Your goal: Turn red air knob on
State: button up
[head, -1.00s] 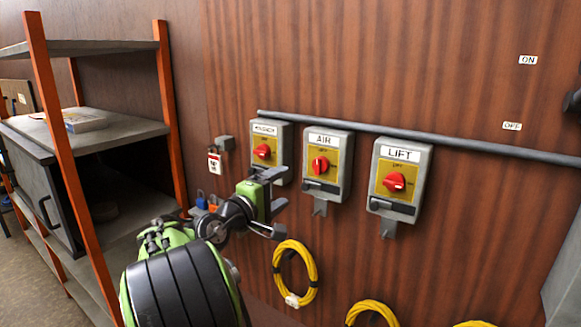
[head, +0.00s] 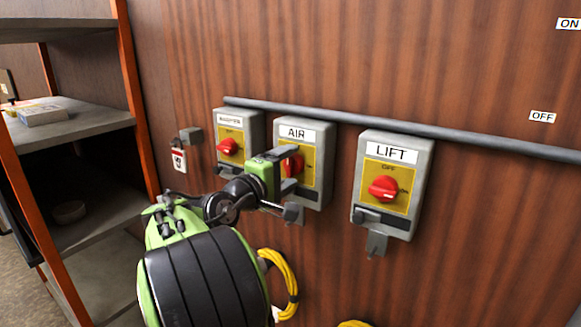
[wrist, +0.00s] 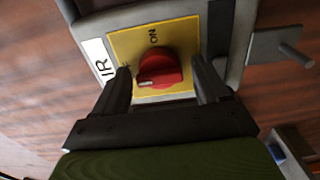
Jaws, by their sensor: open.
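The AIR switch box (head: 325,165) is grey with a yellow plate and hangs on the wooden wall between two similar boxes. Its red knob (wrist: 160,69) shows between my finger tips in the wrist view, with "ON" printed beyond it on the plate. The knob's white mark points to the left, away from "ON". In the head view the red knob is partly hidden behind my gripper (head: 290,170). My gripper is open, with one finger on either side of the knob; I cannot tell whether they touch it.
The LIFT box (head: 393,185) with its red knob stands to the right, and another red-knob box (head: 238,135) to the left. A grey pipe (head: 460,132) runs along the wall above them. An orange-framed shelf (head: 135,100) stands at left. A yellow coil hangs below.

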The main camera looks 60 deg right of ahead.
jog(key=shift+a+r, duration=0.1)
jog(key=shift+a, duration=0.1)
jog(key=shift+d, duration=0.15)
jog(key=c, duration=1)
jog(key=shift+m, duration=0.3)
jog(key=m+b, duration=0.3)
jog(key=shift+f, duration=0.25)
jog(key=m+b, duration=0.3)
jog(key=m, duration=0.2)
jog(key=shift+m+b, duration=0.35)
jog(key=shift+m, duration=0.05)
jog(key=m+b, duration=0.3)
jog(key=m, duration=0.1)
jog(key=shift+m, duration=0.3)
jog(key=shift+m+b, duration=1.05)
jog(key=shift+m, duration=0.85)
jog(key=shift+r, duration=0.1)
